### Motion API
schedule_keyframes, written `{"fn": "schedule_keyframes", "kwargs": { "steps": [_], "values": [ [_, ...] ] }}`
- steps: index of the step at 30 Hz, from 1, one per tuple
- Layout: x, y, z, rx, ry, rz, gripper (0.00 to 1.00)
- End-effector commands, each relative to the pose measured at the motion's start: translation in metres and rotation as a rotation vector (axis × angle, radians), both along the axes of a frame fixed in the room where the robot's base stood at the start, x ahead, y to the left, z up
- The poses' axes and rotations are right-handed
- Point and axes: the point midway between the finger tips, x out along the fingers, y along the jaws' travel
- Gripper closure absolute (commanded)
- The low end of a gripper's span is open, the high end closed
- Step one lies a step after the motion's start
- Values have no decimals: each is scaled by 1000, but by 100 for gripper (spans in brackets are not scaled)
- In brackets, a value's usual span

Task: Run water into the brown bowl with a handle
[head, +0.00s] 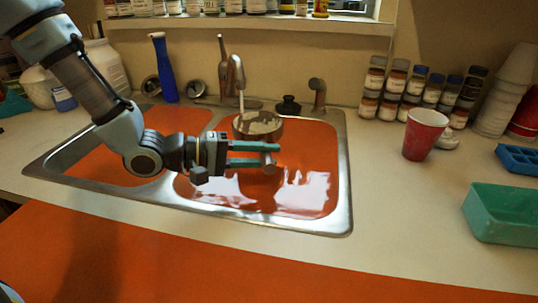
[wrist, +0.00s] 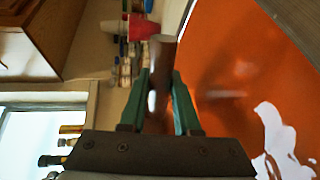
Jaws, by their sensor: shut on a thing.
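The brown bowl (head: 241,127) is in the right basin, under the tap (head: 237,75), in the head view. A thin pale streak like running water drops from the spout into it, and its inside looks pale and shiny. Its handle (head: 271,163) points toward the front. My gripper (head: 262,155) reaches in from the left, with its teal fingers shut on the handle. In the wrist view the handle (wrist: 162,55) stands between the two fingers (wrist: 160,105); I cannot make out the bowl there. The bowl looks roughly level.
The steel sink (head: 340,185) has two orange basins. A blue bottle (head: 165,68), a black stopper (head: 288,105) and a sprayer (head: 317,92) stand behind it. On the right are a red cup (head: 423,135), spice jars (head: 397,80) and a green tub (head: 502,215). The front counter is clear.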

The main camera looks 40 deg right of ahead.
Motion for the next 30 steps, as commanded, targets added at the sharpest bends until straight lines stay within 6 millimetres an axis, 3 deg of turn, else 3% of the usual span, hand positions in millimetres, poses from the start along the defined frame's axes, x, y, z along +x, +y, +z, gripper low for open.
{"fn": "schedule_keyframes", "kwargs": {
  "steps": [30],
  "values": [
    [85,-34,-24,-3,-1,1,100]
  ]
}}
